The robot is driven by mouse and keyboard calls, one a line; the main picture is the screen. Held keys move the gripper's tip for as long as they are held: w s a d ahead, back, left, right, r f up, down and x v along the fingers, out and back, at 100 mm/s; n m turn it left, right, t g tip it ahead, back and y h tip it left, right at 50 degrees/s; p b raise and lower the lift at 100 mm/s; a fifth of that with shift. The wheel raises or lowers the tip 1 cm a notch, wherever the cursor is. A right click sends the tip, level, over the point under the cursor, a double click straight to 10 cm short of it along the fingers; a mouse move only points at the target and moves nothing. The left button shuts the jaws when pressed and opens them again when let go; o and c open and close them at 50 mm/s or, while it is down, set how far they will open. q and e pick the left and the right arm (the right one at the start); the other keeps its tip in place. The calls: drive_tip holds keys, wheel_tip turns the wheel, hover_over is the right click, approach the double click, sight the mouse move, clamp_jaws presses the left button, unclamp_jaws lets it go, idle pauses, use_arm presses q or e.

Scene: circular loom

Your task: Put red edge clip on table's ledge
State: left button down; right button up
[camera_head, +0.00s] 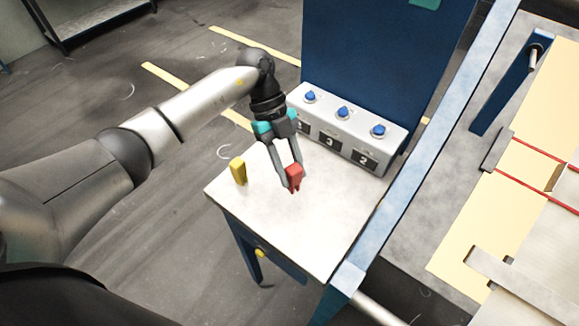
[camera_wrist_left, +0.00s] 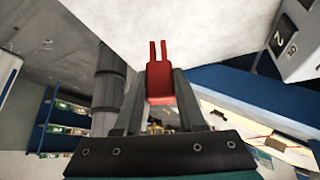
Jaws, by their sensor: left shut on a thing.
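The red edge clip (camera_head: 295,177) is held between the fingers of my left gripper (camera_head: 288,176), over the white tabletop of the small table (camera_head: 325,230). In the left wrist view the red clip (camera_wrist_left: 160,80) sits between both fingertips (camera_wrist_left: 160,88), its two prongs pointing away from the gripper. I cannot tell whether the prongs touch the tabletop. A yellow clip (camera_head: 238,171) stands on the table near its left corner, left of my gripper. My right gripper is not in view.
A grey box with several blue buttons (camera_head: 343,112) and numbered labels stands along the table's back. A blue rail (camera_head: 415,165) runs along the table's right side, with the loom bed and red bands (camera_head: 540,150) beyond. The tabletop's front is clear.

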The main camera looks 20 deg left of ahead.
use_arm(q)
drive_tip(key=n, duration=0.1)
drive_tip(key=n+t+h, duration=0.1)
drive_tip(key=f+n, duration=0.1)
drive_tip(key=shift+s+p, duration=0.25)
drive_tip(key=shift+p, duration=0.05)
drive_tip(key=shift+f+n+t+h, duration=0.15)
drive_tip(key=shift+n+t+h, duration=0.15)
wheel_tip(320, 180, down, 4)
drive_tip(key=b, duration=0.4)
drive_tip(key=shift+b, duration=0.3)
drive_tip(key=shift+f, duration=0.4)
drive_tip(key=shift+c, duration=2.1)
unclamp_jaws()
drive_tip(key=shift+a, duration=0.1)
drive_tip(key=v, duration=1.5)
drive_tip(key=shift+r, duration=0.15)
